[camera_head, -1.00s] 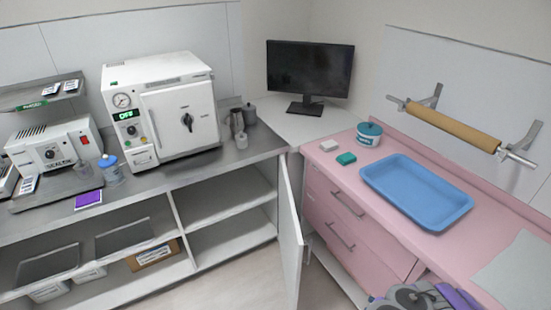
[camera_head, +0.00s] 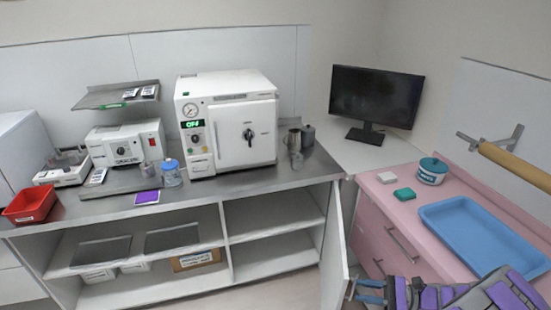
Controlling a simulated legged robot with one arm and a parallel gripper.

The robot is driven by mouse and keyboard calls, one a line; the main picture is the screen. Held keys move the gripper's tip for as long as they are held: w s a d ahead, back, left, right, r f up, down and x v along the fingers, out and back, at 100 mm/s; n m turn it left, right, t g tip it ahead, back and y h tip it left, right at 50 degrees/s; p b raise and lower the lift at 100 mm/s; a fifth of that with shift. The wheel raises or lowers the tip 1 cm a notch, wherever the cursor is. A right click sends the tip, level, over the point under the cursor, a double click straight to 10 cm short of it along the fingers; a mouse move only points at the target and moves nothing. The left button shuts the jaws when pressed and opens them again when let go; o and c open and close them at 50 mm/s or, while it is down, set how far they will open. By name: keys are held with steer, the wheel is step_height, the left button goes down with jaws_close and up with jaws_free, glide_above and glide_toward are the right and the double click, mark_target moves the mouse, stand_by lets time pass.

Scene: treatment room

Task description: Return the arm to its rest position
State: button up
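My arm (camera_head: 465,295), purple and grey, lies across the bottom right corner in front of the pink counter. My gripper (camera_head: 364,291) is at its left end, near the open white cabinet door. Two bluish fingers show with a gap between them, and I see nothing held. The rest of my arm is cut off by the frame edge.
The white autoclave (camera_head: 228,124), with a lit green display, stands on the grey counter (camera_head: 258,179). A blue tray (camera_head: 480,235) is on the pink counter. The cabinet door (camera_head: 336,250) stands open beside my gripper. A red bin (camera_head: 31,205) is at far left.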

steer(key=s+a+r+n+g+h, duration=0.3)
steer(key=s+a+r+n+g, duration=0.2)
steer(key=a+r, duration=0.3)
steer(key=s+a+r+n+g+h, duration=0.3)
steer(key=s+a+r+n+g, duration=0.15)
steer(key=a+r, duration=0.35)
steer(key=s+d+r+n+t+h, duration=0.1)
steer(key=s+n+h, duration=0.2)
steer(key=s, duration=0.6)
steer(key=s+d+r+n+t+h, duration=0.1)
steer(key=s+n+h, duration=0.3)
steer(key=s+h, duration=0.4)
steer(key=shift+s+d+t+h, duration=0.25)
steer(key=shift+s+t, duration=0.4)
steer(key=shift+s, duration=0.5)
